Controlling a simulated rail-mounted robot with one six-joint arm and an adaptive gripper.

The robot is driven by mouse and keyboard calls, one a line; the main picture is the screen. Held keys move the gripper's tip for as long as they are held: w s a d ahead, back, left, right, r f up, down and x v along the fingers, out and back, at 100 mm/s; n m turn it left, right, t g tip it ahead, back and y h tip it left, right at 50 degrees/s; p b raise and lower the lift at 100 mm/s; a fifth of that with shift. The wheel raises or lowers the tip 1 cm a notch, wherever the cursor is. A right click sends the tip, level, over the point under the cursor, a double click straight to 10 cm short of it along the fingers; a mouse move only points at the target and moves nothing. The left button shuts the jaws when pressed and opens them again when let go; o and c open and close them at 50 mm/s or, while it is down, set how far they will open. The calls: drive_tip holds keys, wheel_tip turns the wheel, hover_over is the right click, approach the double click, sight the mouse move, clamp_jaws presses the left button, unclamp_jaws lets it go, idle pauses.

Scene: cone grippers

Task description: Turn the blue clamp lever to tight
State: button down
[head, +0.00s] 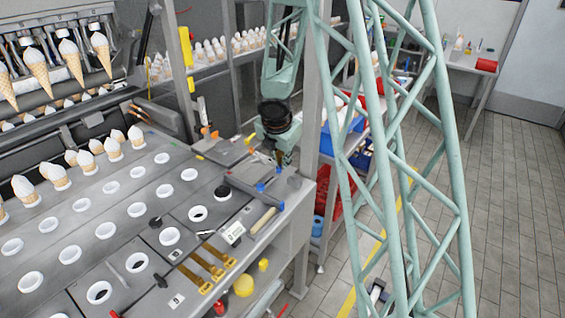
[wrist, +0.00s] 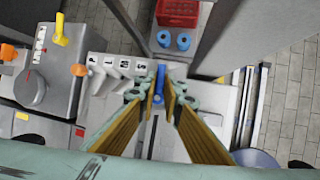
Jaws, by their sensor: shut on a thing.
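The blue clamp lever (wrist: 160,82) shows in the wrist view as a narrow blue piece at the middle. My gripper (wrist: 162,98) is shut on it, one finger on each side, with the lever between the fingertips. The fingers hide part of the lever and its pivot. In the head view my gripper (head: 281,158) points down at the far right corner of the grey bench. There, the lever is too small and covered to make out clearly. I cannot read the lever's exact angle.
In the wrist view, a grey box with a round knob (wrist: 34,88) and a yellow lever (wrist: 61,30) stands left. A red crate (wrist: 178,12) and blue rings (wrist: 183,42) are beyond.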

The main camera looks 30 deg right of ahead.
drive_tip(key=shift+s+a+f, duration=0.1)
drive_tip(key=shift+f, duration=0.05)
drive_tip(key=c, duration=2.8)
unclamp_jaws()
drive_tip(key=shift+r, duration=0.3)
drive_tip(key=shift+v, duration=5.85)
